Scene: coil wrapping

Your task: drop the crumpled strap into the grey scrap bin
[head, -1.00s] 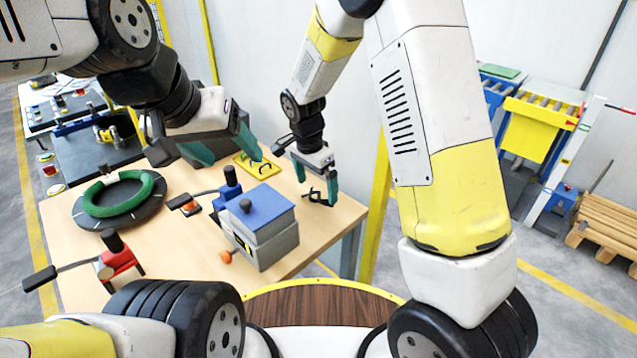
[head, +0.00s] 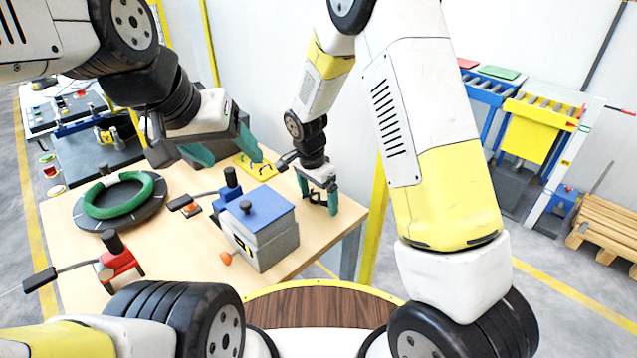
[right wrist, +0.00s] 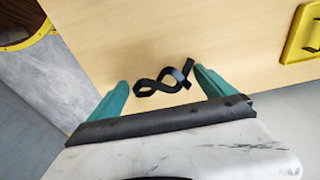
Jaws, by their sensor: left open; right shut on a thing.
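The crumpled strap (right wrist: 168,80) is a small black twisted loop at the edge of the wooden table. In the right wrist view it lies between the two teal fingers of my right gripper (right wrist: 161,80), which is shut on it. My left gripper (head: 228,150) is open and empty above the back of the table. I cannot make out a grey scrap bin in either view.
On the table (head: 190,262) stand a grey box with a blue top (head: 262,230), a green coil (head: 118,198) on a dark round plate, a red tool (head: 118,262) and a yellow tray (head: 256,168). A yellow post (head: 376,215) rises beyond the table's right end. A pallet (head: 605,225) lies far right.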

